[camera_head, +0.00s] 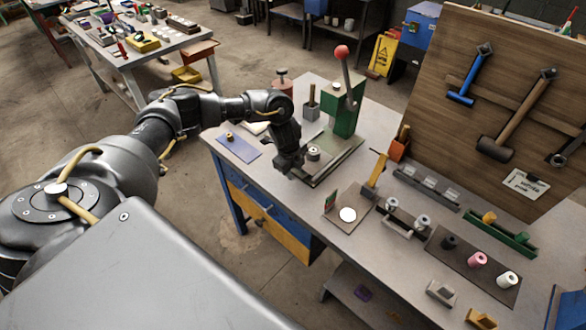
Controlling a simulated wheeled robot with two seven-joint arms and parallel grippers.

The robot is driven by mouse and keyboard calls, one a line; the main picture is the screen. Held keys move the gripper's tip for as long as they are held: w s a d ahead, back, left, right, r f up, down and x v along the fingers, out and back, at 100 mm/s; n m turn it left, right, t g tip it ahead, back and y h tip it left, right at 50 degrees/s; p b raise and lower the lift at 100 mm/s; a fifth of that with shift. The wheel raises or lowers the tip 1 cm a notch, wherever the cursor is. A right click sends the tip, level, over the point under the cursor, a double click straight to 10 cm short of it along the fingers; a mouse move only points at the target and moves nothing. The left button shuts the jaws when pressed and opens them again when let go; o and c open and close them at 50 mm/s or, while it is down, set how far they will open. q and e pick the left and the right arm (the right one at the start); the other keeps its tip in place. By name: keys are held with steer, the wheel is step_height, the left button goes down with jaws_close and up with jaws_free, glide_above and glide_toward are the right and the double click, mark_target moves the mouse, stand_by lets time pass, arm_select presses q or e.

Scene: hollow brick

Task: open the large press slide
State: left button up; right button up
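A green press (345,112) with a long grey lever and a red ball knob (341,51) stands upright at the back of the workbench. A flat grey base or slide (338,163) extends forward from the press, and a small round metal piece (313,153) sits at its front. My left gripper (289,168) points down at the front left end of this base, beside the round piece. Its fingers are dark and small, so I cannot tell whether they touch the slide or whether they are open. My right gripper is out of view.
The workbench (300,205) holds a blue-purple plate (238,145), a yellow-handled tool (376,172), a white disc (348,214) and several spools at the right. A wooden tool board (480,90) rises behind. A second table (165,45) stands at the far left.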

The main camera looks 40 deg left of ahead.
arm_select(q)
step_height(320, 180, up, 11)
steer(key=s, duration=0.2)
steer(key=shift+a+f+b, duration=0.2)
steer(key=shift+b, duration=0.2)
stand_by(0.6)
